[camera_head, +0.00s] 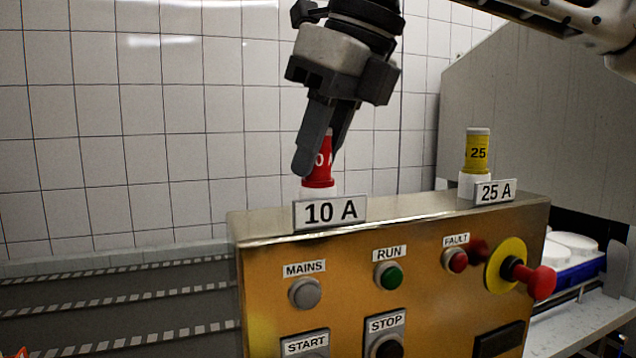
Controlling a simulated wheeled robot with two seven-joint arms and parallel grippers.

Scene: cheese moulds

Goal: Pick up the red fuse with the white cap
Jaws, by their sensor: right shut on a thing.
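The red fuse (319,175) stands upright on top of the control box, in a white base (319,190) behind the "10 A" plate (330,212). My right gripper (318,158) comes down from above and is shut on the red fuse. Its fingers cover part of the fuse and its printed label. The top end of the fuse is mostly hidden, so I cannot tell the colour of its cap. My left gripper is not in view.
A yellow fuse (478,152) stands in a white base behind the "25 A" plate (495,191). The control box (400,318) has buttons and a red knob (541,282) jutting from its front. A tiled wall (160,150) is behind.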

